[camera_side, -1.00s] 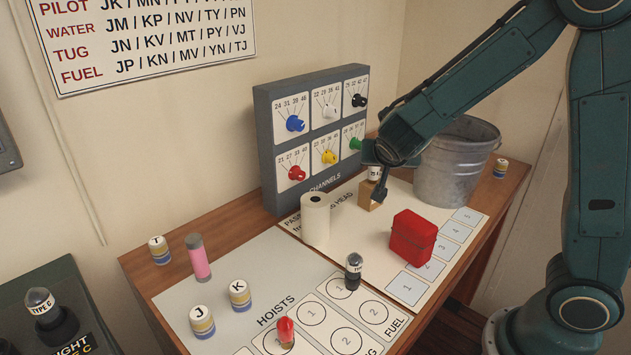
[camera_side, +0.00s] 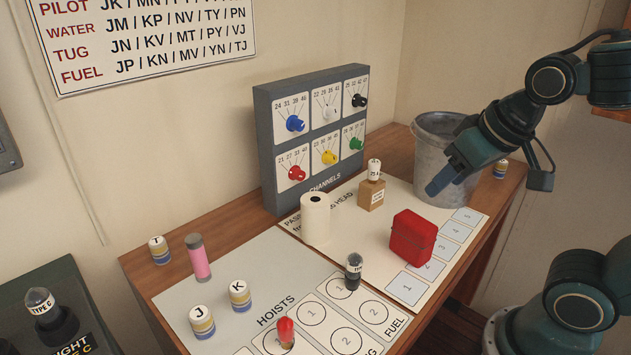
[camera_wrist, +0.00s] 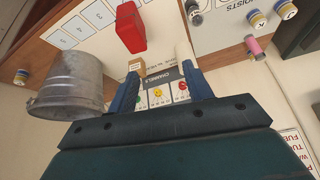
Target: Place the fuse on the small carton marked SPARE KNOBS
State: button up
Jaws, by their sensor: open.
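The fuse (camera_side: 374,169), a small white cylinder with a dark marking that seems to read 25A, stands upright on top of the small tan carton (camera_side: 371,196). The carton has a small white label whose text is too small to read; it sits on the light panel in front of the channels box. It also shows in the wrist view (camera_wrist: 135,65), beyond my left finger; the fuse is hard to make out there. My gripper (camera_side: 438,184) is open and empty, in front of the bucket, to the right of the carton and apart from it.
A metal bucket (camera_side: 437,165) stands right of the carton. A red case (camera_side: 413,238) and a white roll (camera_side: 316,220) are close in front of it. The grey channels box (camera_side: 268,150) with coloured knobs stands behind. Several jars and a pink cylinder (camera_side: 199,259) are at the left.

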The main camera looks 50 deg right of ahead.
jog(key=s, duration=0.1)
jog(key=s+a+n, duration=0.1)
jog(key=s+a+n+y, duration=0.1)
jog(key=s, duration=0.1)
jog(key=shift+r, duration=0.25)
